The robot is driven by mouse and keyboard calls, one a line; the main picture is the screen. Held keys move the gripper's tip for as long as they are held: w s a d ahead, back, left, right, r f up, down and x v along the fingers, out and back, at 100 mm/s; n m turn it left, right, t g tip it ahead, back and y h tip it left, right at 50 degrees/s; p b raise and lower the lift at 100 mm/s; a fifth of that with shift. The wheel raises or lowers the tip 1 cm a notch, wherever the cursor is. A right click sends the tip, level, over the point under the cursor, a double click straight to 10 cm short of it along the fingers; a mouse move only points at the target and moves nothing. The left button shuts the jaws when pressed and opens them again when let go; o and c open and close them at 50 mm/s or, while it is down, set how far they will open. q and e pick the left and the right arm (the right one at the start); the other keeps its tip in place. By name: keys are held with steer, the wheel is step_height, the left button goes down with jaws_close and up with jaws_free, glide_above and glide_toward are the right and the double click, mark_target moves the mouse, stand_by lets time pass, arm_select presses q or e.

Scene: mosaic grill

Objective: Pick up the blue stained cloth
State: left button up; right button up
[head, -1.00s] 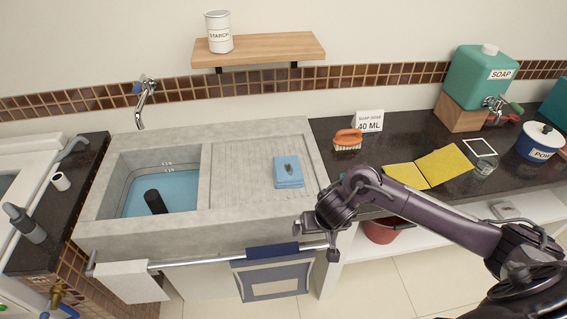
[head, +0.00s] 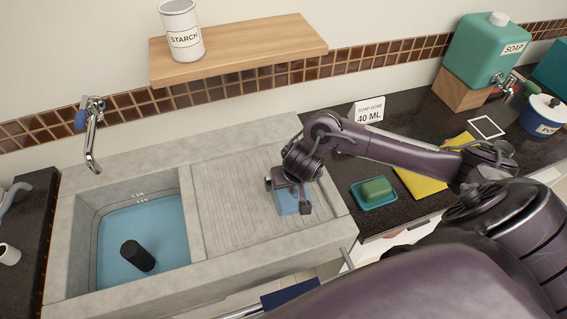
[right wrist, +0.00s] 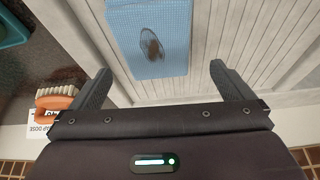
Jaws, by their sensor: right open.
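The blue cloth (head: 293,201) lies folded on the ridged drainboard of the stone sink. My right gripper (head: 288,194) is above it and hides part of it in the head view. In the right wrist view the cloth (right wrist: 150,40) has a dark brown oval stain and lies ahead of the fingertips, roughly between their lines. The right gripper (right wrist: 158,85) is open and empty, with one finger on each side. I cannot tell its exact height over the cloth. My left gripper is not in view.
The sink basin (head: 140,240) holds blue water and a dark cylinder. A green sponge on a teal dish (head: 372,193) and a yellow cloth (head: 425,180) lie on the dark counter. A shelf (head: 240,50) with a starch can is above. An orange brush (right wrist: 57,97) is on the counter.

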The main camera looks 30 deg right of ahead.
mark_target(291, 189)
steer(key=f, duration=0.3)
steer(key=shift+s+d+b, duration=0.1)
steer(key=shift+d+b, duration=0.25)
steer(key=shift+b, duration=0.05)
steer(key=x, duration=0.2)
steer(key=shift+w+f, duration=0.3)
steer(key=shift+w+d+f, duration=0.1)
steer(key=shift+w+f, duration=0.1)
steer(key=shift+f, duration=0.2)
steer(key=c, duration=0.8)
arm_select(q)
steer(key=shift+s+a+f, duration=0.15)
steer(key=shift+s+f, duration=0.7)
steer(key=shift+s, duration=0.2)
arm_select(e)
steer(key=shift+r, duration=0.15)
